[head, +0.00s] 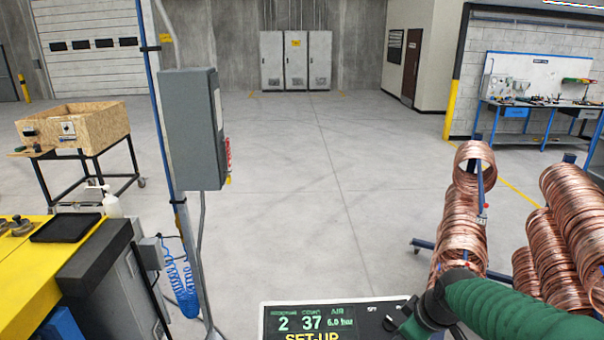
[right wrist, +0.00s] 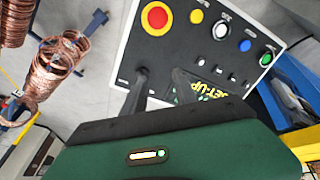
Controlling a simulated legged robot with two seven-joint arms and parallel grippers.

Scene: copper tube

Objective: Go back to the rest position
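My right arm comes in from the lower right of the head view, and its gripper (head: 392,322) is at the right end of a control panel (head: 385,308). In the right wrist view the two dark fingers of this gripper (right wrist: 160,86) stand apart with nothing between them, over the panel (right wrist: 190,52). Whether they touch the panel I cannot tell. The panel has a red button (right wrist: 156,17) and several smaller buttons; its screen (head: 310,322) reads 2, 37, 6.0 bar and SET-UP. My left gripper is not in view.
Copper tube coils (head: 463,230) hang on a rack close to my right arm, with more coils (head: 575,215) further right. A grey box (head: 190,128) on a post stands left of centre. A yellow bench (head: 30,275) is at the left. The floor ahead (head: 320,190) is clear.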

